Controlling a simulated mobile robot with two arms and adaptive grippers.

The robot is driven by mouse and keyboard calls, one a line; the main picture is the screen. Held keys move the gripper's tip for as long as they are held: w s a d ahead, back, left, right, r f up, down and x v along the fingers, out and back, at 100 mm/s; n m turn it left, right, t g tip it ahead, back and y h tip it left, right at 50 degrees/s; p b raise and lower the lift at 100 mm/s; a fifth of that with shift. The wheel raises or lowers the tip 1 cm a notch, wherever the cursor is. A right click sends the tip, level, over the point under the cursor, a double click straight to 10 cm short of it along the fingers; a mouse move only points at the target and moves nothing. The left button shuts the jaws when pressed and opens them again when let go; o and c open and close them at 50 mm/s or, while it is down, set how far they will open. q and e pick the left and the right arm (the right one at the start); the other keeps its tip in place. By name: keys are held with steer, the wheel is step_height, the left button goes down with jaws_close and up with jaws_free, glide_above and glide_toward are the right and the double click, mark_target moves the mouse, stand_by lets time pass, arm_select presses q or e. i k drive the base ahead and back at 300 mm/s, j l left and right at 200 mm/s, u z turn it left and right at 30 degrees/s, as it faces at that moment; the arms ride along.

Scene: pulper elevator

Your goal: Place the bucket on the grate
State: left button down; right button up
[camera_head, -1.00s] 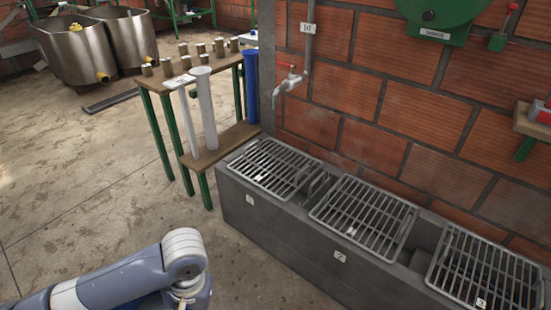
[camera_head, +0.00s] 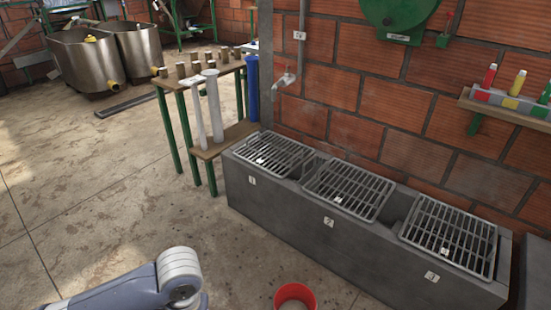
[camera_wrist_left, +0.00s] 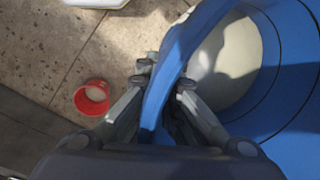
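Three metal grates lie in a row on a grey concrete trough: the left grate (camera_head: 272,153), the middle grate (camera_head: 350,188) and the right grate (camera_head: 447,234). All three look empty. A red bucket (camera_head: 294,297) stands on the floor in front of the trough, cut by the lower edge; it also shows in the left wrist view (camera_wrist_left: 92,97). My right gripper is out of view.
A tap (camera_head: 285,79) projects from the brick wall above the left grate. A wooden bench (camera_head: 225,137) with tubes stands left of the trough. A shelf (camera_head: 505,107) with bottles hangs at right. The floor (camera_head: 100,200) at left is open.

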mark_target(274, 150)
steer(key=k+z, duration=0.1)
steer(key=z, duration=0.25)
steer(key=k+z, duration=0.1)
steer(key=z, duration=0.6)
steer(key=i+j, duration=0.2)
steer(key=j, duration=0.25)
steer(key=i+j, duration=0.25)
steer(key=j, duration=0.15)
steer(key=i+j, duration=0.2)
steer(key=j, duration=0.25)
steer(key=i+j, duration=0.2)
steer(key=j, duration=0.2)
steer(key=i+j+z, duration=0.1)
steer(key=j, duration=0.35)
steer(key=i+j, duration=0.3)
steer(key=j, duration=0.15)
steer(key=i+j, duration=0.2)
steer(key=j, duration=0.25)
steer(key=i+j, duration=0.2)
steer(key=j, duration=0.2)
steer(key=i+j, duration=0.15)
steer(key=i, duration=0.4)
